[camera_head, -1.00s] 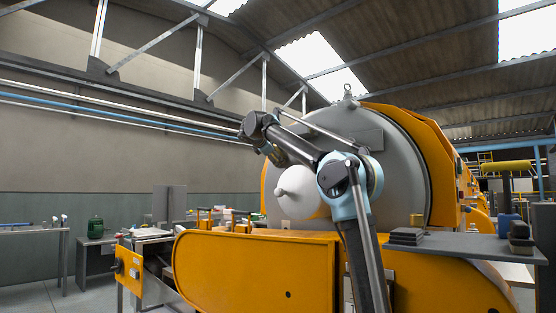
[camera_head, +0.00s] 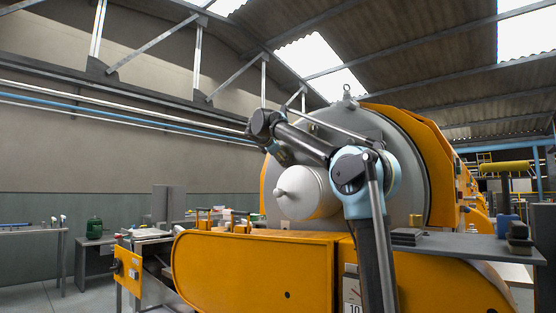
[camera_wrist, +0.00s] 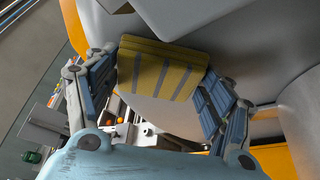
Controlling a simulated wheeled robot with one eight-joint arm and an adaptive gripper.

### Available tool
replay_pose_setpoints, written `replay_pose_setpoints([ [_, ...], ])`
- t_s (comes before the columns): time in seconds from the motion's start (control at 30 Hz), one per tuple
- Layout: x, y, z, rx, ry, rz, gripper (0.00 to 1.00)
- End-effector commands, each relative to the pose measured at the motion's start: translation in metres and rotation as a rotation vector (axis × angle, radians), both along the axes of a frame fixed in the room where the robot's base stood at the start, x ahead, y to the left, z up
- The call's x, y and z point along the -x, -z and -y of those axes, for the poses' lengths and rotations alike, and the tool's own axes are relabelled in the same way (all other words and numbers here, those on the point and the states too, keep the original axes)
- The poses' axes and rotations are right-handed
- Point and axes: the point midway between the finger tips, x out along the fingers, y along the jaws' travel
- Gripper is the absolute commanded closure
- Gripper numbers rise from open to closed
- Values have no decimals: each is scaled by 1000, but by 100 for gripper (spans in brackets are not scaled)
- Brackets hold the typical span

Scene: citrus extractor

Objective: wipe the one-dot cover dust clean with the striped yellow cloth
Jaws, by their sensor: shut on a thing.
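In the wrist view my gripper (camera_wrist: 160,88) is shut on the striped yellow cloth (camera_wrist: 160,70), a folded pad with dark stripes held between its blue-grey fingers. The cloth is in front of pale grey, curved machine surfaces; I cannot tell whether it touches them. In the head view my arm reaches across the front of the big round grey machine face (camera_head: 400,160), and the gripper and cloth are hidden. I cannot make out a one-dot mark or dust in either view.
A white domed nose (camera_head: 300,192) sticks out of the machine face close to my arm. A yellow housing (camera_head: 250,270) spans the front below. A grey shelf (camera_head: 455,245) with dark blocks juts out at right. Benches with small items stand at left.

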Motion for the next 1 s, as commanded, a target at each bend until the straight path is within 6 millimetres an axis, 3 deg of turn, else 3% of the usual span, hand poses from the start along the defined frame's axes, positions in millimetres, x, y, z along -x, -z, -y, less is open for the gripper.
replay_pose_setpoints([
  [0.7,27,0,32,0,0,0,44],
  [1.0,23,0,31,0,0,0,44],
])
